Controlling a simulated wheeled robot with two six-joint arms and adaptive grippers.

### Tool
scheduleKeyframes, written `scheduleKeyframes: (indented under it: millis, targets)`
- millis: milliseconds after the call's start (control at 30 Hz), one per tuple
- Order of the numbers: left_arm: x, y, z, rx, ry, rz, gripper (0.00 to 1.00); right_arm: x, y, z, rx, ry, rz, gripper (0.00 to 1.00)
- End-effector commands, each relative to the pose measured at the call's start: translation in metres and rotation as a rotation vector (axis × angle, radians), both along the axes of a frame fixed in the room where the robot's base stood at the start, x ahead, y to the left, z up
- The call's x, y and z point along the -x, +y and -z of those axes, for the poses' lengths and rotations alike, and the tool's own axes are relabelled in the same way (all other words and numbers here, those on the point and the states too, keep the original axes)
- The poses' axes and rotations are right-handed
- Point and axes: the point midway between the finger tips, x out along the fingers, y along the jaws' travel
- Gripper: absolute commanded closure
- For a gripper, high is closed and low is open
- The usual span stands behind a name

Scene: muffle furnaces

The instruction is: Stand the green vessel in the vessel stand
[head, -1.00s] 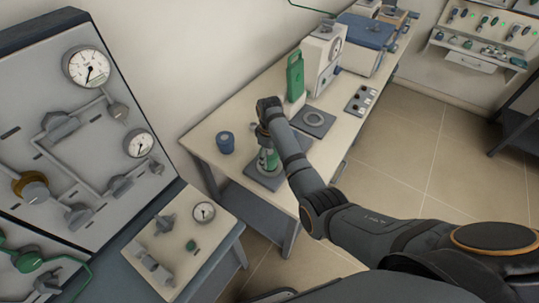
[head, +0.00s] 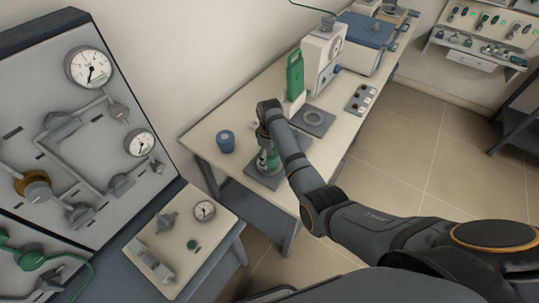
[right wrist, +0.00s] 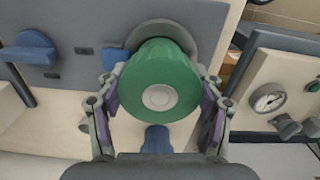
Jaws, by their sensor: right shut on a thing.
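My right gripper (head: 266,146) is shut on the green vessel (head: 269,160), which is partly hidden behind the gripper and arm in the head view. The vessel is upright, at a dark grey base plate (head: 262,182) that I take for the vessel stand, near the table's front edge. In the right wrist view, the green vessel (right wrist: 160,75) is between the two fingers of the right gripper (right wrist: 160,100), and a grey ring (right wrist: 188,30) shows behind it. I cannot tell whether the vessel's bottom is seated. My left gripper is not in view.
A gauge box (head: 180,240) is at the front left.

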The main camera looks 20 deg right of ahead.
Motion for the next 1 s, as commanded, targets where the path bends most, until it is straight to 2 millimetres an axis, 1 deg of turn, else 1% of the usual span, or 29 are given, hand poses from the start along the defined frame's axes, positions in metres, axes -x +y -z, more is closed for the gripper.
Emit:
scheduleKeyframes:
  millis: [400, 433, 600, 900, 1000]
  targets:
    - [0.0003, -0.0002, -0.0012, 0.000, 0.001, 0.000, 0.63, -0.0011, 0.0000, 0.0005, -0.001, -0.004, 0.000, 0.85]
    - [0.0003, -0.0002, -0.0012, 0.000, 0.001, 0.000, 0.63, -0.0011, 0.0000, 0.0005, -0.001, -0.004, 0.000, 0.30]
    - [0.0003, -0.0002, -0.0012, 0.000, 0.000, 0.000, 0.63, -0.0008, 0.0000, 0.0009, 0.000, -0.003, 0.000, 0.07]
    - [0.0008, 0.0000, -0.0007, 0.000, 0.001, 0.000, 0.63, 0.0008, 0.0000, 0.0032, 0.000, 0.001, 0.000, 0.06]
    - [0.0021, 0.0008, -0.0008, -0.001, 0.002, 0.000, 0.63, 0.0002, 0.0001, -0.0008, 0.000, 0.000, 0.000, 0.06]
